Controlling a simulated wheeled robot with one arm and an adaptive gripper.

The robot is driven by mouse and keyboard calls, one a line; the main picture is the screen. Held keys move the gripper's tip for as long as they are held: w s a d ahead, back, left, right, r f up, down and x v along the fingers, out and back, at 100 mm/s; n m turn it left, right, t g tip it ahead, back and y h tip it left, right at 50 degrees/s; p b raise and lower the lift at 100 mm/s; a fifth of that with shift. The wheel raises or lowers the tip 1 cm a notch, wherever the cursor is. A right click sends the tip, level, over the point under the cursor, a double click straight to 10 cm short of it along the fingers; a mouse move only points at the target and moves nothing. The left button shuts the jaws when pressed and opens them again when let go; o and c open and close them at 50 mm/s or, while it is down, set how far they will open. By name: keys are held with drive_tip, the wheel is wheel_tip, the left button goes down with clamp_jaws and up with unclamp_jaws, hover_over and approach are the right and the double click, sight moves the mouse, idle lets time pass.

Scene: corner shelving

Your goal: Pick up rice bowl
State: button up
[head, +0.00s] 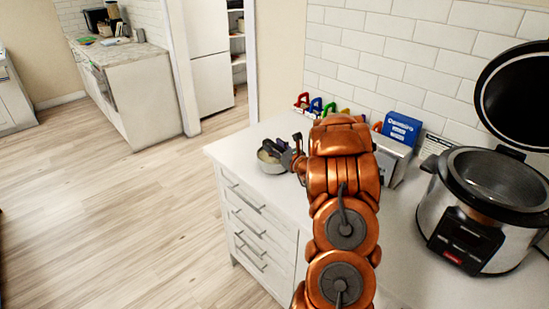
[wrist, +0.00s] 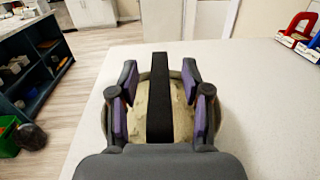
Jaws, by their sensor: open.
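The rice bowl (head: 271,168) is a small grey, round bowl with pale contents. It stands on the white counter near its left edge. My gripper (head: 283,149) is at the bowl, over its right side in the head view. In the wrist view my gripper (wrist: 158,82) is open, with its purple-padded fingers spread left and right over the bowl. The pale, lumpy contents (wrist: 139,112) show between the fingers. A dark bar and the gripper body hide the bowl's middle and near side. I cannot tell whether the fingers touch the bowl.
A pressure cooker (head: 459,240) with its lid raised stands on the counter at right. A blue box (head: 401,128) and colored padlock-shaped objects (head: 316,105) are along the tiled wall. The white counter (wrist: 255,105) is clear right of the bowl. A dark shelf (wrist: 38,62) stands far left.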

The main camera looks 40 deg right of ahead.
drive_tip(key=shift+w, duration=0.1)
clamp_jaws()
idle(0.4)
idle(0.3)
